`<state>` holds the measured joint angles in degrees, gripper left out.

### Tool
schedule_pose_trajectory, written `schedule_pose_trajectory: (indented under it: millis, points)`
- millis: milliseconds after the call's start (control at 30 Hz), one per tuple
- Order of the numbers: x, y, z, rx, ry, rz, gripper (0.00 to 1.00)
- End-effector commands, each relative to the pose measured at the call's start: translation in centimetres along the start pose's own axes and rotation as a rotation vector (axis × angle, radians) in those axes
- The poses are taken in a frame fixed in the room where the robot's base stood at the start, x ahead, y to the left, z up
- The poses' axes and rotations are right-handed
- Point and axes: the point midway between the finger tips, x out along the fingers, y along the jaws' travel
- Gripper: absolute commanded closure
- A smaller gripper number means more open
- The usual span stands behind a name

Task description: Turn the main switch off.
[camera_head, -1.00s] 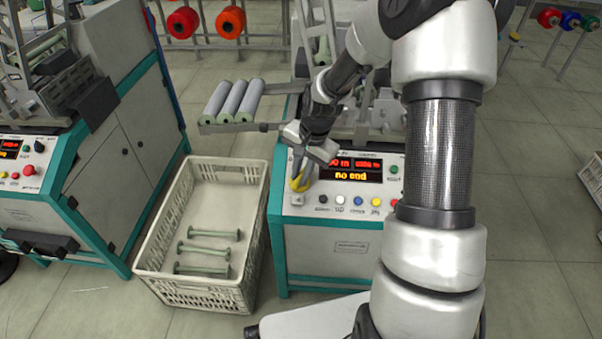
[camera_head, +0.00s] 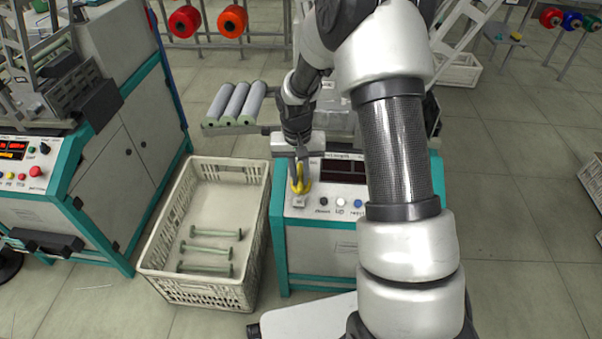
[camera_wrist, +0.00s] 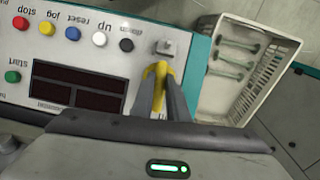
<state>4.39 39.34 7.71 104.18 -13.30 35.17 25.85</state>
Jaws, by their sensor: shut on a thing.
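The main switch (camera_head: 302,186), with a yellow handle, is at the left end of the winder's control panel (camera_head: 330,205). In the wrist view the yellow handle (camera_wrist: 156,76) shows between my fingertips, with a small grey block just beyond it. My gripper (camera_head: 299,181) is shut on this handle and reaches down to it from above. The display (camera_head: 343,170) is dark, and its windows are also dark in the wrist view (camera_wrist: 78,88). My fingers hide part of the handle, and my arm hides the right part of the panel in the head view.
A row of coloured buttons (camera_wrist: 73,33) lies beside the switch. A cream crate (camera_head: 160,240) with several pale green bobbins stands on the floor left of the machine. Grey rolls (camera_head: 236,102) lie on a rack behind. Another winder (camera_head: 90,150) stands at the left.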

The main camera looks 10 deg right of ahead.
Motion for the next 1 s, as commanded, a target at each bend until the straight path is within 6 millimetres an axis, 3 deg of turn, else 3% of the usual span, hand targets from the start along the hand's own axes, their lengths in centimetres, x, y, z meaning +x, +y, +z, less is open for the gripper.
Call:
schedule_pose_trajectory:
  millis: [500, 1000]
  points:
    - [-0.04, -0.43, 0.03, -0.343, 0.001, 0.139, 1.00]
    - [0.01, -0.48, 0.06, -0.424, 0.001, 0.171, 1.00]
